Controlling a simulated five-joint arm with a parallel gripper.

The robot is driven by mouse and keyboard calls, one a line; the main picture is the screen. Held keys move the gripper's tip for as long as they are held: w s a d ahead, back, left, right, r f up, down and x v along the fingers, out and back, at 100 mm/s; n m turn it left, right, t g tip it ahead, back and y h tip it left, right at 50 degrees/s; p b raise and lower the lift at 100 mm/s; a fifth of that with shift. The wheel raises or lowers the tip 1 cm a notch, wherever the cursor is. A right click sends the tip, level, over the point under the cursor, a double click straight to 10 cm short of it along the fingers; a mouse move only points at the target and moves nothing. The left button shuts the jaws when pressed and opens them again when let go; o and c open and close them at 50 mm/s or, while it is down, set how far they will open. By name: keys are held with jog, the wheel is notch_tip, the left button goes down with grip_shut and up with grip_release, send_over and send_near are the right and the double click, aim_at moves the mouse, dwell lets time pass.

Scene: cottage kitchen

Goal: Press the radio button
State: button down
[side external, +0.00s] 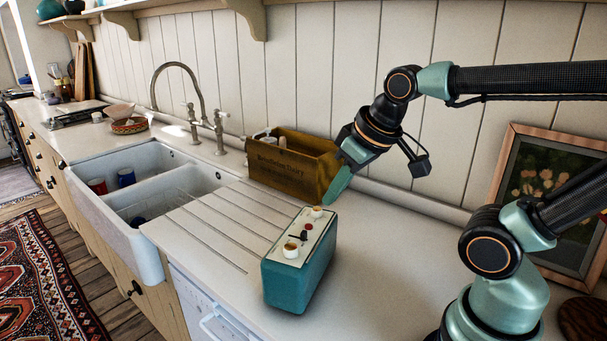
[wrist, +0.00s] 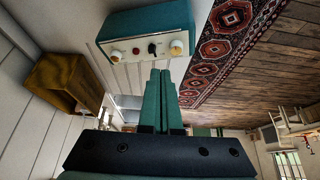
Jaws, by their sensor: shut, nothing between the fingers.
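A teal radio (side external: 300,272) with a pale control panel stands on the counter, right of the draining grooves. Its panel carries two cream knobs, a small dark switch and a red button (side external: 309,227). In the wrist view the radio (wrist: 133,22) is at the top, with the red button (wrist: 136,51) between the left knob and the dark switch. My gripper (side external: 331,200) is shut and empty. It is above and a little behind the radio, and appears apart from it.
A wooden crate (side external: 285,162) stands by the wall, close behind and left of my gripper. A double white sink (side external: 150,165) with a tap (side external: 190,100) lies to the left. A framed picture (side external: 553,190) leans on the wall at right.

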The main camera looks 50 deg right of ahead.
jog(key=w+d+r+g, duration=0.2)
jog(key=w+r, duration=0.1)
jog(key=w, duration=0.1)
jog(key=g, duration=0.4)
send_over(309, 226)
jog(key=shift+w+f, duration=0.1)
jog(key=shift+f, duration=0.15)
notch_tip(309, 226, down, 14)
jog(key=shift+f, duration=0.1)
dwell(0.6)
